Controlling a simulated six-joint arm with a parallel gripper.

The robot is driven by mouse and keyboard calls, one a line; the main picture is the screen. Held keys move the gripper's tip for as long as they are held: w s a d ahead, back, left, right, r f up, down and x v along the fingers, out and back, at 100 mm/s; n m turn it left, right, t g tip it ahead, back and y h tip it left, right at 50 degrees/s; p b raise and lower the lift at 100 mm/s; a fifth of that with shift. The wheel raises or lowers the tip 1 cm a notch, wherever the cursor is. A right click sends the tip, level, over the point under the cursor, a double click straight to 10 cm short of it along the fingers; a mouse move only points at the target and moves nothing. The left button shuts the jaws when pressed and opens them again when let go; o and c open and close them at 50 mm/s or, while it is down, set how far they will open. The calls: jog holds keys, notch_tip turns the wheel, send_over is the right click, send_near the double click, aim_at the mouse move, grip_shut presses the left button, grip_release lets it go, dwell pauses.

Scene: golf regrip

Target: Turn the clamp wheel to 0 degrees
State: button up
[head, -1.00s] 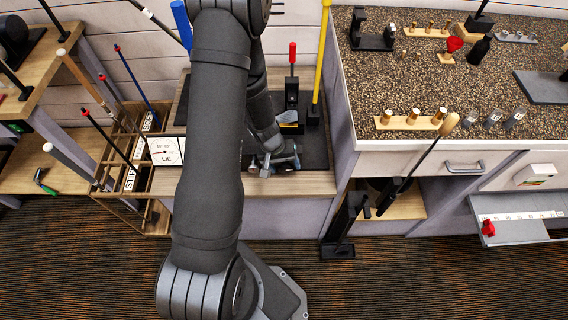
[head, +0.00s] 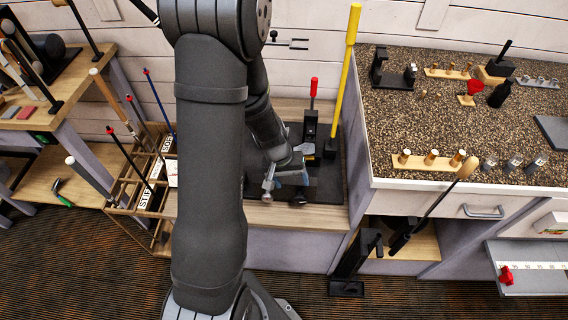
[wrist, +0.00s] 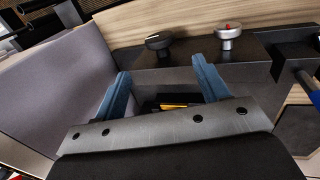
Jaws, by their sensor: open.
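Two round knobs stand on a dark plate near the bench's front edge. The other is black (wrist: 158,42). In the head view my arm hides part of the bench.
A red-topped black stand (head: 311,110) and a tall yellow shaft (head: 345,75) rise behind my gripper. A rack of clubs (head: 145,185) stands to the left. A counter with a speckled top (head: 440,120) is to the right. A blue-handled part (wrist: 308,84) is at the wrist view's right edge.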

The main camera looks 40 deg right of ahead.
notch_tip(320, 180, up, 8)
send_over(298, 196)
jog(key=w+a, duration=0.3)
jog(key=shift+w+f, duration=0.15)
jog(key=shift+f, duration=0.05)
jog(key=s+d+t+y, duration=0.2)
jog(key=s+d, duration=0.2)
jog(key=f, duration=1.7)
jog(key=shift+w+a+f, duration=0.2)
jog(key=shift+f, duration=0.1)
jog(key=shift+c, duration=0.3)
jog(key=c, duration=0.9)
jog(key=shift+a+g+h, duration=0.25)
jog(key=shift+g+h, duration=0.65)
jog(key=shift+g, duration=0.1)
